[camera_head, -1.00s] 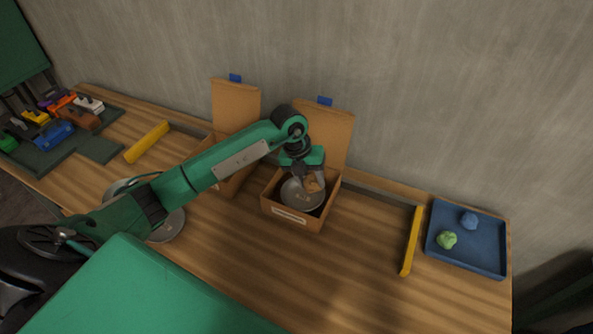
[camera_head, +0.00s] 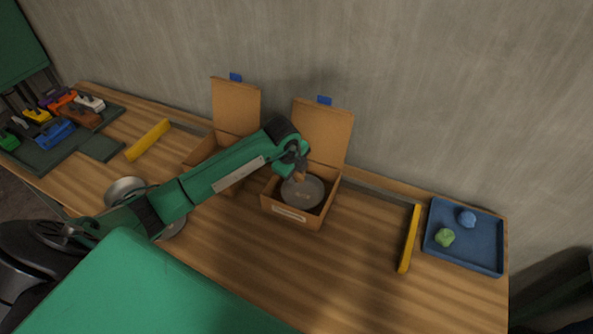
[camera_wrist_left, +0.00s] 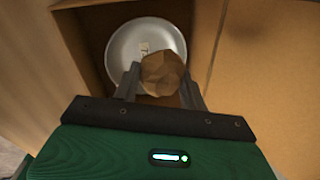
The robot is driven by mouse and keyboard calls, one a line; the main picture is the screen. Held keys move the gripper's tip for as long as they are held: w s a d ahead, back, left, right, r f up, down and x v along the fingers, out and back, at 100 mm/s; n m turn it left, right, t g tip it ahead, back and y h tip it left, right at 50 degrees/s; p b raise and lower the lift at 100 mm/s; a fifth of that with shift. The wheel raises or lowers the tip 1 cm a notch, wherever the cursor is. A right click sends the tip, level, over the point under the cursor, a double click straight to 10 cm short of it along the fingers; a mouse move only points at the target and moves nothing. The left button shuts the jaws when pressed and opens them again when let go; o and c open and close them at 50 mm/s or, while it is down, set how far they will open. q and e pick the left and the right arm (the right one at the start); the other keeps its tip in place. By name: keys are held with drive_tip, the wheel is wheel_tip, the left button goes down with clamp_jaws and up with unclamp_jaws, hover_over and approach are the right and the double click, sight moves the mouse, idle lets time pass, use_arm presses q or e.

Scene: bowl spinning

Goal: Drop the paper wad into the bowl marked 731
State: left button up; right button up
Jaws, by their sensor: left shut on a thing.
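My left gripper (camera_head: 300,178) is shut on a crumpled brown paper wad (camera_wrist_left: 162,73), which shows between the fingers in the left wrist view. The gripper is above a grey metal bowl (camera_head: 303,193) in the right open cardboard box (camera_head: 291,215). In the left wrist view this bowl (camera_wrist_left: 118,40) lies behind the wad and has a small pale label inside that I cannot read. Another metal bowl (camera_head: 124,187) stands at the left, and a round metal thing (camera_head: 174,228) is partly hidden by my left arm. My right gripper is out of view.
A second open cardboard box (camera_head: 205,150) stands left of the first, partly behind my arm. Yellow bars (camera_head: 148,139) lie on the table. A blue tray (camera_head: 470,258) at the right holds a green wad (camera_head: 445,237) and a blue wad (camera_head: 467,218). The front right table is clear.

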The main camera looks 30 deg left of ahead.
use_arm(q)
drive_tip(key=b, duration=0.4)
hover_over(296, 195)
drive_tip(key=shift+w+f, duration=0.15)
drive_tip(key=shift+f, duration=2.75)
drive_tip(key=o, duration=1)
drive_tip(key=shift+b+v, duration=1.15)
drive_tip(key=shift+v, duration=5.8)
drive_tip(key=shift+f, duration=0.1)
